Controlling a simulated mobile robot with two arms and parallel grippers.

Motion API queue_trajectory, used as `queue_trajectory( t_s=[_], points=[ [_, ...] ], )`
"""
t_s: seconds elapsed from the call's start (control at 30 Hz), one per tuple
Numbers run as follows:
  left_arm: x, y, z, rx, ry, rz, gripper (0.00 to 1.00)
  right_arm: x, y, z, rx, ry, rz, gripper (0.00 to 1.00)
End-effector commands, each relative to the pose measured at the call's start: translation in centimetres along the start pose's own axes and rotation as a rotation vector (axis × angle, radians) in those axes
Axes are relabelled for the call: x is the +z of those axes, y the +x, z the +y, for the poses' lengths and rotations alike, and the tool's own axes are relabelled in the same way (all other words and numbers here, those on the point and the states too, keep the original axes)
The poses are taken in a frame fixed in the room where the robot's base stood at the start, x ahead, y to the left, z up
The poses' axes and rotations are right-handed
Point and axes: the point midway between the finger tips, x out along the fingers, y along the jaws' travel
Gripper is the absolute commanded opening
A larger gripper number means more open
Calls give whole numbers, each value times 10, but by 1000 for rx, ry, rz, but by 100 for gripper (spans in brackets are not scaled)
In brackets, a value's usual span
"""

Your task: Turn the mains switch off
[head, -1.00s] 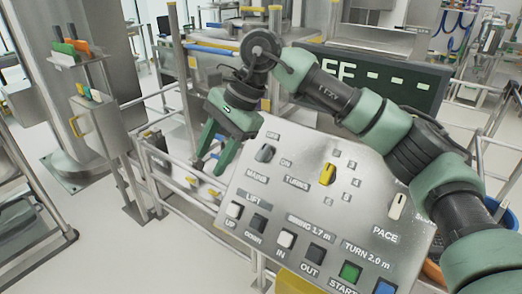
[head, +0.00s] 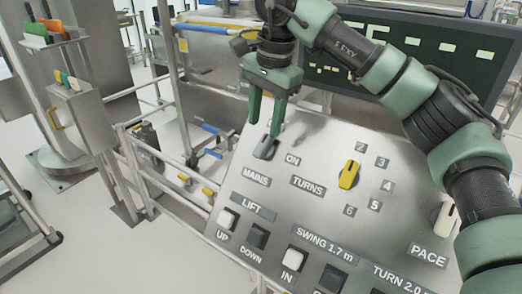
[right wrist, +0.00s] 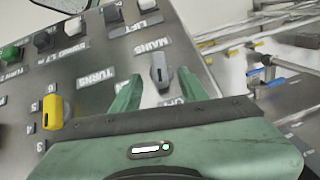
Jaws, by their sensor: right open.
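The mains switch is a grey rotary knob (head: 264,148) near the upper left corner of the sloping metal panel (head: 322,215), above the MAINS label. Which mark the knob points at is unclear. My left gripper is not in view.
A yellow TURNS knob (head: 348,174) and a cream PACE knob (head: 445,216) sit to the right on the panel. LIFT and SWING push buttons (head: 257,236) line its lower part. A dark display (head: 415,65) stands behind, and metal rails (head: 140,180) run at the left.

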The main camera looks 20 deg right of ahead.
Motion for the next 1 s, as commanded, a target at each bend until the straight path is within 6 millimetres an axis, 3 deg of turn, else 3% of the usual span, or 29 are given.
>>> queue_trajectory(
  t_s=[0.5, 0.87, 1.0],
  points=[
    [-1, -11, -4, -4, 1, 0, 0, 0, 69, 0, 2, 1, -1, 44],
    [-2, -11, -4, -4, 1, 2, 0, 0, 76, 0, -1, 0, -1, 44],
    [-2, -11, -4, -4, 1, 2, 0, 0, 76, 0, 0, 0, -1, 7]
  ],
)
